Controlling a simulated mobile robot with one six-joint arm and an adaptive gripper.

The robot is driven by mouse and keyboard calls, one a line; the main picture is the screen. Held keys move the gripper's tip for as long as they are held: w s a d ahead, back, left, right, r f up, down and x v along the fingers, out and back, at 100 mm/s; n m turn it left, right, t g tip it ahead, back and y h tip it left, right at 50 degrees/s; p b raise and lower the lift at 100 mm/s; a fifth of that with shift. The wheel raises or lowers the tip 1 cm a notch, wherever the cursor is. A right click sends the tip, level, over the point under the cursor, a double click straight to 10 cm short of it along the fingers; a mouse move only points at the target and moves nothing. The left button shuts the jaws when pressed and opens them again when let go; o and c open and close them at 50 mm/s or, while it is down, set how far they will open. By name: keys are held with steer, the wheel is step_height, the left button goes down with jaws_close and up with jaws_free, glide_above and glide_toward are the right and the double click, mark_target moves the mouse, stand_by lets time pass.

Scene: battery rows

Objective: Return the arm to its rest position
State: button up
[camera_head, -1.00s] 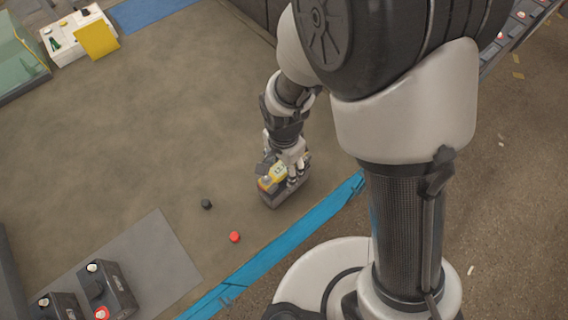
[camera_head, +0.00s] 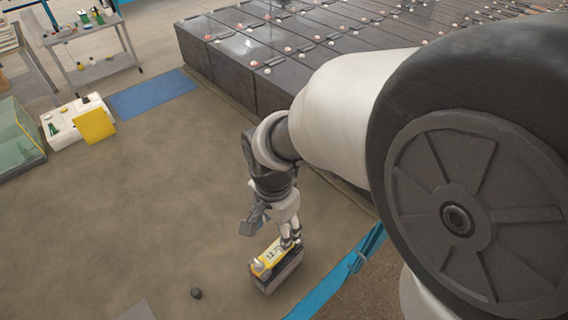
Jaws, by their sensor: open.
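My gripper (camera_head: 290,241) hangs at the end of my arm, pointing down. Its jaws are open. It is at the right end of a yellow device (camera_head: 268,258) with a lit display that seems to read 12.7. I cannot tell whether the fingers touch the device. The device lies on top of a dark grey box (camera_head: 283,276), like a battery, on the floor. My arm reaches in from the right and hides much of the right side of the view.
A small black cap (camera_head: 196,293) lies on the floor. A blue strip (camera_head: 340,275) runs past the box. Rows of dark batteries (camera_head: 290,55) stand at the back. A white tray (camera_head: 70,122) with a yellow panel and a blue mat (camera_head: 150,93) lie at upper left.

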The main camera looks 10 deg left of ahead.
stand_by(0.4)
steer(key=d+r+n+t, duration=0.2)
steer(key=d+r+n, duration=0.1)
steer(key=d+r, duration=0.65)
steer(key=s+d+r+n+t, duration=0.2)
steer(key=s+d+r+n, duration=0.2)
steer(key=s+d, duration=0.5)
steer(key=shift+s+d+r+t, duration=0.15)
steer(key=shift+d+r+t, duration=0.15)
steer(key=shift+d+r, duration=0.55)
